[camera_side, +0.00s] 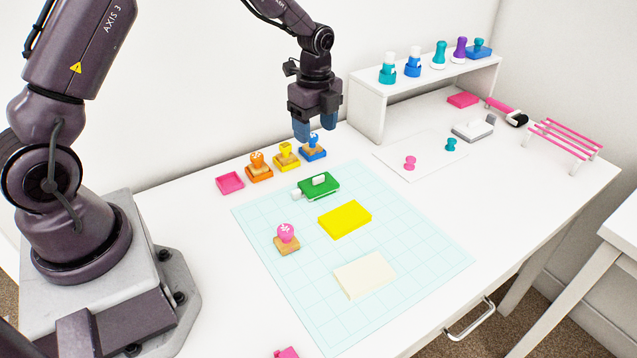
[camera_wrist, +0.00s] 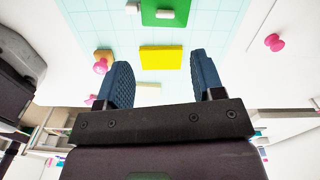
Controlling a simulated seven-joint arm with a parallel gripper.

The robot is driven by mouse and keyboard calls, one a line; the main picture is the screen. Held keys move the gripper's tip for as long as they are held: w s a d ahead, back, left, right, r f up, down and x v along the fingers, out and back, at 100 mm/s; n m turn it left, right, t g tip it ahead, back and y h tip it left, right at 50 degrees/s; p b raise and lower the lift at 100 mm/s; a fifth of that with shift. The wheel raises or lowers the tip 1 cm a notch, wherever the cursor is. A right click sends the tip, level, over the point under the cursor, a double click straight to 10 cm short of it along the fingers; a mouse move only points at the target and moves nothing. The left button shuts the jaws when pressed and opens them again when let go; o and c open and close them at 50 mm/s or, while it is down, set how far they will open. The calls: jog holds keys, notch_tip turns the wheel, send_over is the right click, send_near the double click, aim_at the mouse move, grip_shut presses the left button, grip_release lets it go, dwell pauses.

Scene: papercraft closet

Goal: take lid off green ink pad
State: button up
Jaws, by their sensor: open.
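The green ink pad (camera_side: 318,187) lies on the gridded mat near its far edge. Its green lid has a white handle (camera_side: 319,180) on top, and a small white tab shows at its left end. In the wrist view the green ink pad (camera_wrist: 163,12) is at the top, cut off by the frame edge, with the white handle on it. My gripper (camera_side: 309,127) is in the air above the blue stamp at the back of the desk, behind the green pad and apart from it. In the wrist view my gripper (camera_wrist: 165,82) has its blue fingers spread with nothing between them.
A row of pads and stamps stands behind the mat: pink pad (camera_side: 230,182), orange (camera_side: 259,167), yellow (camera_side: 286,156) and blue (camera_side: 313,150). On the mat (camera_side: 395,225) are a yellow block (camera_side: 345,219), a cream block (camera_side: 364,275) and a pink-topped stamp (camera_side: 287,239). A white shelf (camera_side: 368,108) stands right.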

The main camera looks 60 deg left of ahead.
jog(key=m, duration=0.2)
send_over(319, 177)
jog(key=f, duration=0.7)
jog(key=shift+s+a, duration=0.1)
jog(key=shift+a, duration=0.15)
notch_tip(319, 177, down, 6)
jog(key=shift+d+r, duration=0.15)
jog(key=shift+r, duration=0.05)
jog(key=c, duration=1)
jog(key=shift+r, duration=0.15)
